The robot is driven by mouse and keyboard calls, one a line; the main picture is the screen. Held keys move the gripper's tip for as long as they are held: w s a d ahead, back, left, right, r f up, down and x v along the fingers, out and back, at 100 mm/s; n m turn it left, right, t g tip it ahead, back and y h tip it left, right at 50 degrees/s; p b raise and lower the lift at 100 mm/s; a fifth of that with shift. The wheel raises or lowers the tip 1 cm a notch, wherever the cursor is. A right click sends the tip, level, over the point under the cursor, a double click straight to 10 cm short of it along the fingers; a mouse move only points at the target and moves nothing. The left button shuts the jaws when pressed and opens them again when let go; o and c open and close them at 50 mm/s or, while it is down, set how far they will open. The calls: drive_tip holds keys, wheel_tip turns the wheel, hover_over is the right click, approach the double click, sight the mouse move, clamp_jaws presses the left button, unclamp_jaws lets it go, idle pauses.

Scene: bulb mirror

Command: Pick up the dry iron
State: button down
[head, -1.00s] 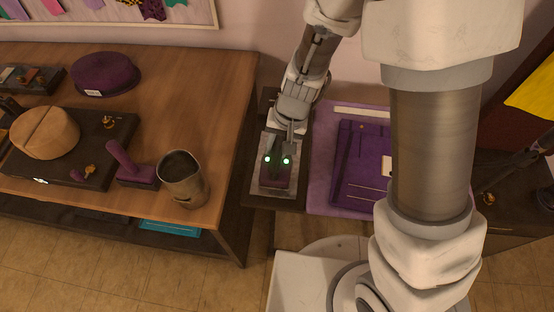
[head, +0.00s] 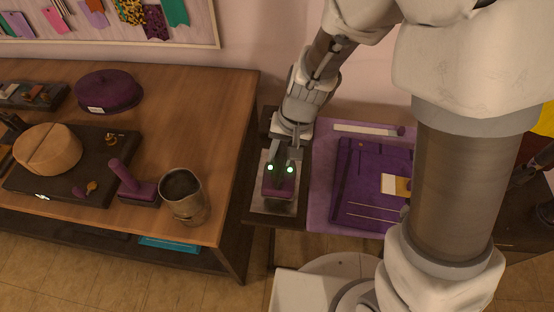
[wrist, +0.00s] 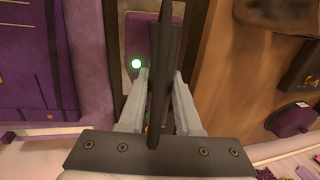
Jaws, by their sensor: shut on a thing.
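The dry iron (head: 278,188) has a purple body and sits at or just above a pale plate (head: 262,202) on a dark side stand. I cannot tell whether it touches the plate. My gripper (head: 281,168) points down over the iron and is shut on its upper part, which the fingers largely hide.
Close on the left is a wooden table (head: 215,110) with a metal mug (head: 184,196), a purple handled block (head: 132,188), a wooden hat block (head: 48,149) and a purple hat (head: 107,90). On the right lies a purple mat (head: 322,165) with a dark purple tray (head: 372,165).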

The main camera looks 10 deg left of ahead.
drive_tip(key=d+r, duration=0.6)
drive_tip(key=d, duration=0.5)
drive_tip(key=shift+w+r, duration=0.1)
drive_tip(key=c, duration=1.3)
unclamp_jaws()
clamp_jaws()
